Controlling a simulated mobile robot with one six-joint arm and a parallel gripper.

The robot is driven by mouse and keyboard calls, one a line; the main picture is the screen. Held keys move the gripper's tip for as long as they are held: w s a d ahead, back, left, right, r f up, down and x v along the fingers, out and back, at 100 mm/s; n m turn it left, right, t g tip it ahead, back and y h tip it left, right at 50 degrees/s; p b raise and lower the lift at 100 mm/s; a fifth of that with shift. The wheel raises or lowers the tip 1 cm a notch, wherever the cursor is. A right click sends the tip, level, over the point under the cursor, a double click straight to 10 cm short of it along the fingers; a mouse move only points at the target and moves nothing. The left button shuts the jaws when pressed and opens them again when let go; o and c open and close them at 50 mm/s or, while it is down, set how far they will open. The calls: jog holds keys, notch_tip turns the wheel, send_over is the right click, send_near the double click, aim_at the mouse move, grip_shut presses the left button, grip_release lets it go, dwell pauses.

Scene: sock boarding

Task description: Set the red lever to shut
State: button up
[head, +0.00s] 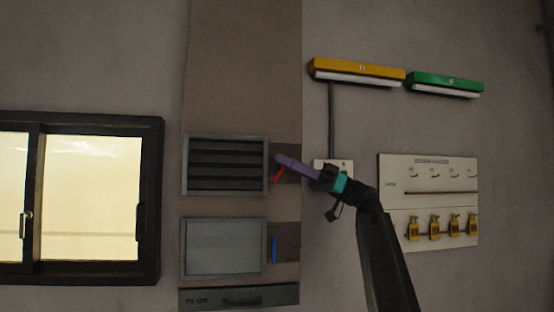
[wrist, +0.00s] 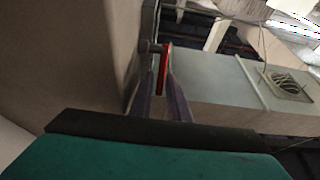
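The red lever (head: 278,175) is beside the upper louvred vent (head: 224,138), at its right edge; its visible part slants down and to the left in the head view. That vent's dark slats show gaps between them. My gripper (head: 282,160), with purple fingers, is at the lever from the right and partly covers it. In the wrist view the red lever (wrist: 163,72) is between the two fingers of my gripper (wrist: 161,100), with little room on either side. The fingers look shut on it, though the contact itself is hard to see.
A lower vent (head: 222,247) has a flat closed face, with an upright blue lever (head: 275,249) beside it. A window (head: 92,198) is at the left. Yellow (head: 357,68) and green (head: 444,81) lamps and a panel with yellow padlocks (head: 428,185) are at the right.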

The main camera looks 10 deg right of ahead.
jog(key=shift+c, duration=0.5)
grip_shut()
jog(key=shift+w+a+h+b, duration=0.1)
jog(key=shift+h+b, duration=0.3)
jog(key=shift+b, duration=0.4)
jog(key=shift+a+r+h+b, duration=0.2)
jog(key=shift+h+b, duration=0.2)
jog(key=shift+o, duration=0.5)
grip_release()
